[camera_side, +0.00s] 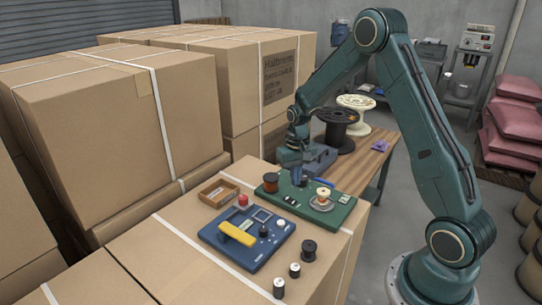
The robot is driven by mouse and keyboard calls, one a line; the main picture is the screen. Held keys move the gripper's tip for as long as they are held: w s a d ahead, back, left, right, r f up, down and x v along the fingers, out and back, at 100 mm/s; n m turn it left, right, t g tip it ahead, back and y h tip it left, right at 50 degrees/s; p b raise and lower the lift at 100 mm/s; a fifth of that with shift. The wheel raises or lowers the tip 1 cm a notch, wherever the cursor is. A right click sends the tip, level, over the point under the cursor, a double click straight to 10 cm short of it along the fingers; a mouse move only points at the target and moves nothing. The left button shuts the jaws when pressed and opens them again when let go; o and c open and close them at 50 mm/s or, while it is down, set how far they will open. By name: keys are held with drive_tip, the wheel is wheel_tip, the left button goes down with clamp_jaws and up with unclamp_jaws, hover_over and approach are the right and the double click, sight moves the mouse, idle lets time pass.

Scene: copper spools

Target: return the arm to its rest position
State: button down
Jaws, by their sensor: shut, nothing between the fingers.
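My green arm reaches in from the right. Its gripper (296,180) points down just above the far part of a green board (298,209) on a cardboard box. The gripper is small here and no object shows between its fingers. A copper spool (271,182) stands on the board, left of the gripper. Another copper-coloured spool (323,196) stands on a round grey dish on the board, to the right. I cannot tell whether the fingertips touch the board.
A blue panel (236,251) with a yellow handle lies in front, beside a small wooden tray (218,193). Several small black spools (309,250) stand near the box's front. Tall strapped boxes (110,130) crowd the left. A wooden bench (362,168) with large reels stands behind.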

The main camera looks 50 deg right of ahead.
drive_tip(key=shift+r, duration=0.15)
drive_tip(key=s+a+r+n+t, duration=0.1)
drive_tip(key=s+a+r, duration=0.35)
drive_tip(key=r, duration=0.45)
drive_tip(key=s+a+r+n+t, duration=0.25)
drive_tip(key=a+r, duration=0.25)
drive_tip(key=r, duration=0.3)
drive_tip(key=s+a+r+n+t, duration=0.1)
drive_tip(key=s+a+r, duration=0.2)
drive_tip(key=s, duration=0.5)
drive_tip(key=s+a+r+n+t, duration=0.1)
drive_tip(key=s+a+r, duration=0.2)
drive_tip(key=s, duration=0.6)
drive_tip(key=shift+a, duration=0.6)
